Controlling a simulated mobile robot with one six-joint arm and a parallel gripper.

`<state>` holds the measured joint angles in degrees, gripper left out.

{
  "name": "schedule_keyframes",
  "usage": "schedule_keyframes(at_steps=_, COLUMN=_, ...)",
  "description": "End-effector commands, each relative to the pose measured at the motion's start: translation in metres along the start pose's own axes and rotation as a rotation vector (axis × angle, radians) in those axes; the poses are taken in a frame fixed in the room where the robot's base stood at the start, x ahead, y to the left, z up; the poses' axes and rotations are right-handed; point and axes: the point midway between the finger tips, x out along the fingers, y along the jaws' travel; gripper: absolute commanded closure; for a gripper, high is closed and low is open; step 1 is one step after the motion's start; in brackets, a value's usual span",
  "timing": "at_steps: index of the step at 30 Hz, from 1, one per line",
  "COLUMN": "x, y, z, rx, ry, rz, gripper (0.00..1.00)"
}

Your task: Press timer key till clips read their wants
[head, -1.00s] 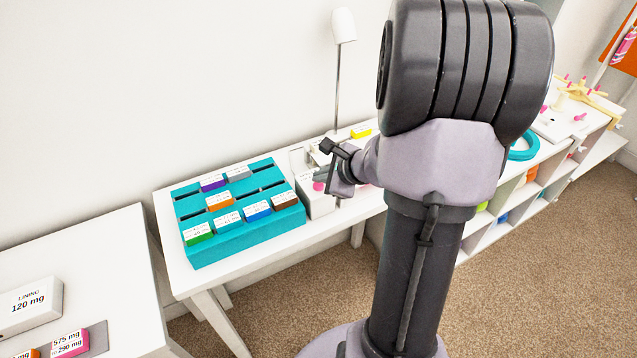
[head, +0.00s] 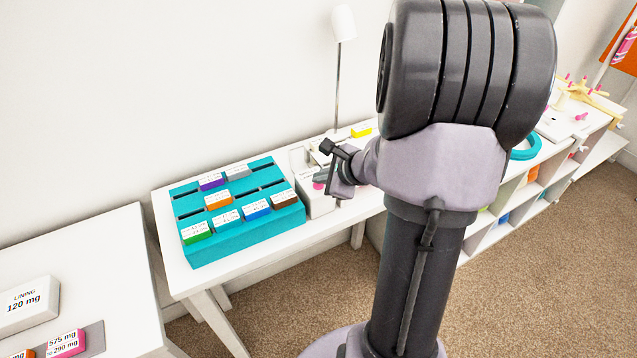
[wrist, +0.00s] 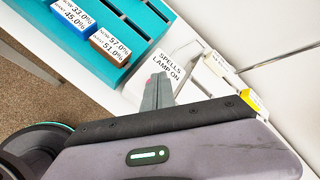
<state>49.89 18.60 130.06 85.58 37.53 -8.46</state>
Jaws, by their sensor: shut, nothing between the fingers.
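The timer is a white box (wrist: 168,68) reading "SPELLS LAMP ON" in the wrist view; it also shows in the head view (head: 318,205). Its pink key (head: 318,185) is partly hidden by my gripper. My gripper (head: 322,177) is shut and empty, its tips at the key; I cannot tell whether they touch it. The teal rack (head: 240,243) holds several coloured clips. In the wrist view the blue clip (wrist: 72,16) appears to read now 33.0%, want 45.0%. The brown clip (wrist: 108,44) appears to read now 57.0%, want 51.0%.
A lamp (head: 343,24) on a thin pole stands behind the timer. A yellow-fronted clip (head: 361,131) lies near the pole. A white table (head: 95,240) at the left bears a "LINING 120 mg" block (head: 30,304). White shelving (head: 530,190) stands at the right.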

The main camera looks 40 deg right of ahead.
Motion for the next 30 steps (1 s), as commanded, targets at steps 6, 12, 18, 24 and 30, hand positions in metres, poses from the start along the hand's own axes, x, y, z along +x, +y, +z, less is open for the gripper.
schedule_keyframes(at_steps=6, x=-0.004, y=-0.003, z=0.003, rx=-0.002, ry=0.000, rz=0.001, gripper=1.00)
schedule_keyframes(at_steps=12, x=-0.006, y=-0.004, z=0.004, rx=0.000, ry=0.001, rz=0.001, gripper=1.00)
schedule_keyframes(at_steps=18, x=-0.010, y=-0.007, z=0.007, rx=0.000, ry=0.000, rz=0.001, gripper=1.00)
schedule_keyframes(at_steps=24, x=-0.030, y=-0.022, z=0.022, rx=-0.002, ry=0.000, rz=0.000, gripper=1.00)
schedule_keyframes(at_steps=30, x=-0.049, y=-0.035, z=0.035, rx=-0.001, ry=0.000, rz=0.001, gripper=1.00)
